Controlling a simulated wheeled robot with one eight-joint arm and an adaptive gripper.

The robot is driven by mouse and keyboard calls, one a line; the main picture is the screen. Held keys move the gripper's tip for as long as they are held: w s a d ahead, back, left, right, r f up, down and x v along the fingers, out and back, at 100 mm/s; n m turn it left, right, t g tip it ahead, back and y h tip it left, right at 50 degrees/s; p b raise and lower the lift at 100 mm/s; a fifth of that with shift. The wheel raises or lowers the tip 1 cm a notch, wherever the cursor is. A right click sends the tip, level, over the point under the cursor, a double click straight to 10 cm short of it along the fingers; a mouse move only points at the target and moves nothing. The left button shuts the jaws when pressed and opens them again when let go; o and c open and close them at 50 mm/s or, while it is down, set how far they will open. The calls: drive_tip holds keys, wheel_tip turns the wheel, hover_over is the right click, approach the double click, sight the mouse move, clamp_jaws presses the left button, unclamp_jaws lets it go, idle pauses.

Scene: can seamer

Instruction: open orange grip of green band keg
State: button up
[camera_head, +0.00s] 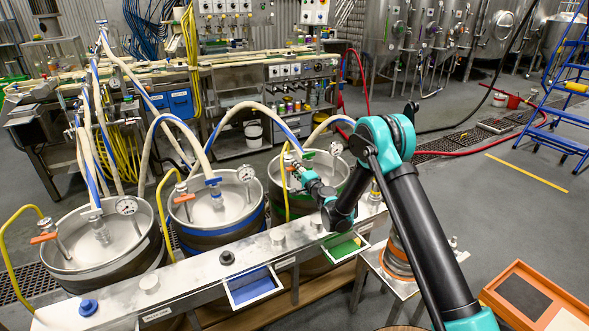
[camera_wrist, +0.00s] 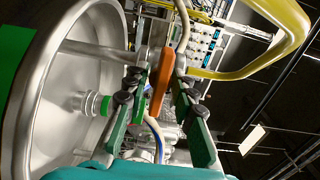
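The green band keg (camera_head: 333,167) stands at the right end of the row of three kegs in the head view. Its lid (camera_wrist: 75,70) fills the left of the wrist view, with a green patch at the far left edge. My gripper (camera_head: 301,172) is over this keg's lid. In the wrist view my gripper (camera_wrist: 159,75) has its two green fingers apart. The orange grip (camera_wrist: 159,85) stands between the fingers, and a gap shows on its right side. Contact on its left side cannot be told. In the head view my gripper mostly hides this grip.
The blue band keg (camera_head: 226,207) and another keg (camera_head: 97,245) stand to the left, each with an orange grip. White hoses arch over the lids. A metal rail (camera_head: 190,272) with a blue tray (camera_head: 252,287) and a green tray (camera_head: 343,247) runs in front.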

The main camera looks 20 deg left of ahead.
clamp_jaws()
drive_tip(key=shift+n, duration=0.3)
drive_tip(key=n, duration=0.3)
drive_tip(key=shift+n, duration=2.5)
drive_tip(key=shift+o, duration=1.5)
unclamp_jaws()
drive_tip(key=v, duration=0.7)
drive_tip(key=shift+s+d, duration=0.2)
drive_tip(key=shift+s, duration=0.05)
